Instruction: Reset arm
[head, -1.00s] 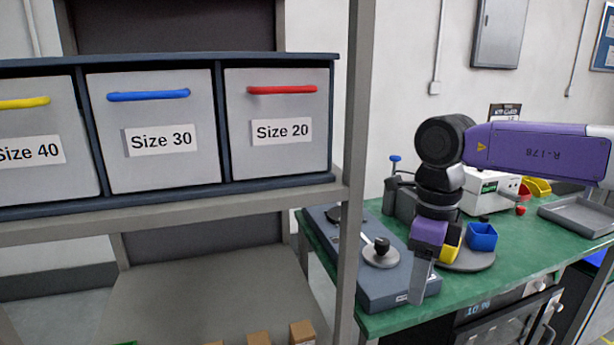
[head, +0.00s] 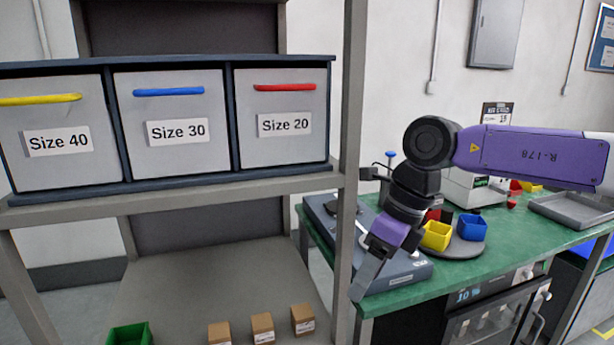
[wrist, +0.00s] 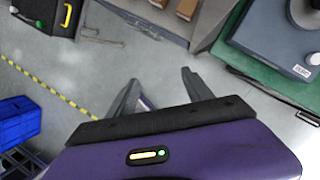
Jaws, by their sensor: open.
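My gripper (head: 366,270) hangs from my purple arm in the right half of the head view, pointing down and to the left, in front of the green workbench's left end. In the wrist view my gripper (wrist: 160,88) shows two grey fingers spread apart with nothing between them. Bare grey floor lies below the fingers. In the head view one finger largely hides the other. My gripper appears apart from the rack and the bench.
A rack post (head: 350,150) stands just left of my gripper. Drawers labelled Size 40 (head: 60,140), Size 30 (head: 175,130) and Size 20 (head: 284,124) sit on its shelf. The green workbench (head: 505,255) carries a yellow bin (head: 436,236) and a blue bin (head: 473,227).

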